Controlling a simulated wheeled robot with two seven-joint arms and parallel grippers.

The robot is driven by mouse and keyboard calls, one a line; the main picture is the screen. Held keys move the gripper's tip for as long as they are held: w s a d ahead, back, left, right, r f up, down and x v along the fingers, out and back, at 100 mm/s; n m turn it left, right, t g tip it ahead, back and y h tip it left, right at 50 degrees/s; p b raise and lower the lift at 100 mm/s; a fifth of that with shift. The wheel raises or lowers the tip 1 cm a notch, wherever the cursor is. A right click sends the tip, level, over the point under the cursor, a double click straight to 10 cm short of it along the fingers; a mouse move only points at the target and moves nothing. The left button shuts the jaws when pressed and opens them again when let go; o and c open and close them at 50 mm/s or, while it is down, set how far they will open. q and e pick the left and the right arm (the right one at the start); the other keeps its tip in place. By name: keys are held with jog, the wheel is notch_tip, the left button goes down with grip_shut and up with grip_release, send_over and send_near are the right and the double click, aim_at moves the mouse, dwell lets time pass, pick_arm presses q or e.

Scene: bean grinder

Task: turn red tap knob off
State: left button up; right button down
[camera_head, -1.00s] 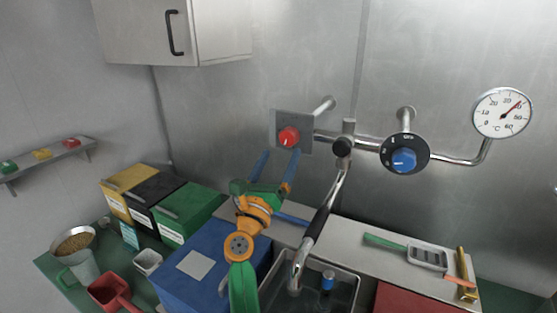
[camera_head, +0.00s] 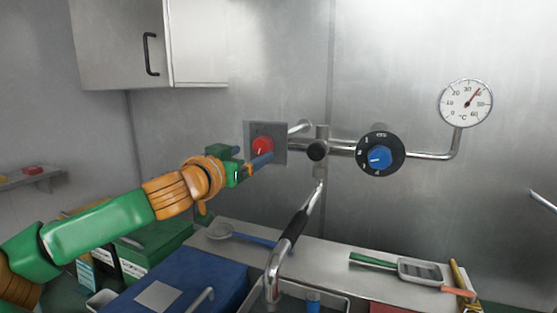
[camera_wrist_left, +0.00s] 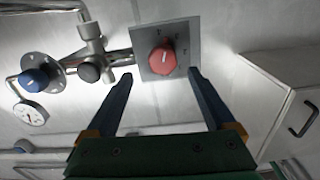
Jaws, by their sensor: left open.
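The red tap knob (camera_head: 262,146) sits on a grey square plate (camera_head: 281,142) on the metal back wall. It also shows in the left wrist view (camera_wrist_left: 162,62), with a white pointer line on its face. My left gripper (camera_head: 257,157) is at the knob in the head view, its blue fingers overlapping the plate's lower part. In the left wrist view my left gripper (camera_wrist_left: 160,78) is open, with its two fingers apart and the knob beyond the gap between the tips. Nothing is between the fingers, and contact cannot be told. My right gripper is not in view.
A blue knob (camera_head: 380,157) on a black dial and a round thermometer (camera_head: 466,103) are on the pipe to the right. A faucet with a black grip (camera_head: 294,227) hangs below. A wall cabinet (camera_head: 148,44) is at upper left. A blue box (camera_head: 185,279) stands below.

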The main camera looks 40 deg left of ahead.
aim_at(260, 148)
pick_arm(q)
jog(key=w+p, duration=0.1)
jog(key=p, duration=0.1)
jog(key=w+a+r+p, duration=0.1)
jog(key=w+p, duration=0.1)
jog(key=p, duration=0.1)
jog(key=shift+a, duration=0.1)
jog(key=p+x, duration=0.1)
jog(key=p, duration=0.2)
jog(key=shift+w+a+f, duration=0.1)
jog(key=shift+w+a, duration=0.1)
jog(key=shift+w, duration=0.05)
jog(key=shift+w+a+f, duration=0.15)
jog(key=shift+a+f, duration=0.1)
jog(key=shift+f, duration=0.2)
jog(key=shift+w+a+y, duration=0.2)
jog(key=shift+a+y, duration=0.05)
jog(key=shift+y, duration=0.05)
jog(key=shift+w+d+b, duration=0.2)
jog(key=shift+w+b, duration=0.1)
jog(key=shift+w, duration=0.5)
jog(key=shift+s+r, duration=0.1)
jog(key=shift+c, duration=0.2)
jog(key=c, duration=1.3)
